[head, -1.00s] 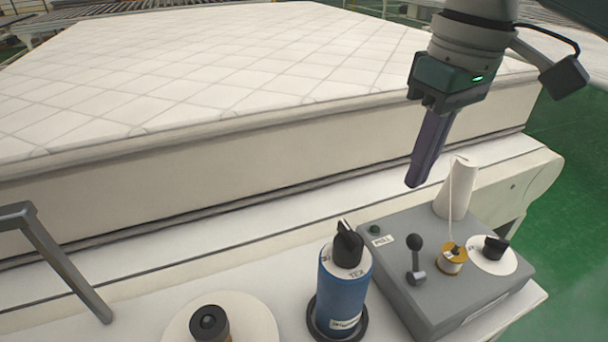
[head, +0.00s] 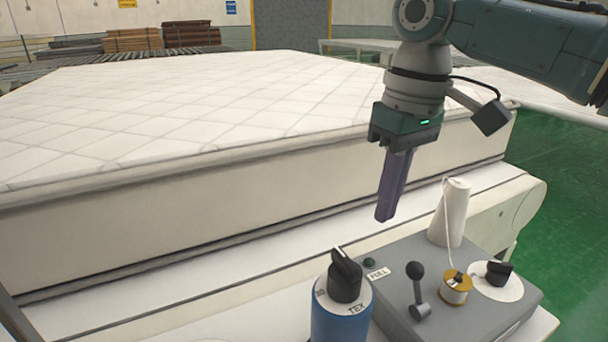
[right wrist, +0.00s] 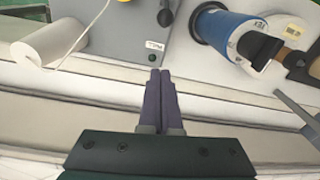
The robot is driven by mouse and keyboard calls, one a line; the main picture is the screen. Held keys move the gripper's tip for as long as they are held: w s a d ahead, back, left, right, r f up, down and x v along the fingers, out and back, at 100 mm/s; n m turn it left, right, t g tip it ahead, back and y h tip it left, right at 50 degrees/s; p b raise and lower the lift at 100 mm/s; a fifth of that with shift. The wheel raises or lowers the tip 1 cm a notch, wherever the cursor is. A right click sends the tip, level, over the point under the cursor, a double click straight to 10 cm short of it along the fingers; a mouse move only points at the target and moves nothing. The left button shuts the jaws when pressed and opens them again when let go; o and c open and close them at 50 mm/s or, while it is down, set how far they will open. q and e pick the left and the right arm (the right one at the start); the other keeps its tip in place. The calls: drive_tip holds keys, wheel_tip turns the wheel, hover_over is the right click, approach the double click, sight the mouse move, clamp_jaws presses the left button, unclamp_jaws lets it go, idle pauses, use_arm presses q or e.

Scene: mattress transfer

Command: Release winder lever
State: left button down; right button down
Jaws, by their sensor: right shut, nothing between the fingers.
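The winder is a grey box (head: 400,312) at the lower right of the head view. Its lever (head: 416,290), a black ball on a short stem, stands up from the top, left of the gold-rimmed bobbin (head: 456,288). A "FULL" label and a dark green lamp (head: 369,262) sit at its back left corner. My right gripper (head: 384,217) is shut and empty, its purple fingers pointing down behind the box, apart from the lever. In the right wrist view the closed fingertips (right wrist: 160,72) are near the box edge (right wrist: 120,45). The left gripper does not show.
A blue cylinder with a black knob (head: 345,285) stands left of the box. A white thread cone (head: 456,215) stands at the box's back, and a white dial with a black knob (head: 497,275) is at its right. The quilted mattress (head: 200,120) fills the space behind.

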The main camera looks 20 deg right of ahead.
sight(417, 283)
drive_tip(key=f, duration=0.4)
drive_tip(key=f+b, duration=0.1)
drive_tip(key=f, duration=0.2)
drive_tip(key=shift+w+a, duration=0.1)
drive_tip(key=shift+a, duration=0.15)
drive_tip(key=shift+s+d+r+p, duration=0.2)
drive_tip(key=shift+s+r+p, duration=0.2)
drive_tip(key=shift+s+p, duration=0.15)
drive_tip(key=shift+s+d+r+p, duration=0.15)
drive_tip(key=shift+s+r+p, duration=0.25)
drive_tip(key=shift+p, duration=0.15)
drive_tip(key=shift+s+d+r+p, duration=0.15)
drive_tip(key=shift+s+p, duration=0.2)
drive_tip(key=shift+s, duration=0.55)
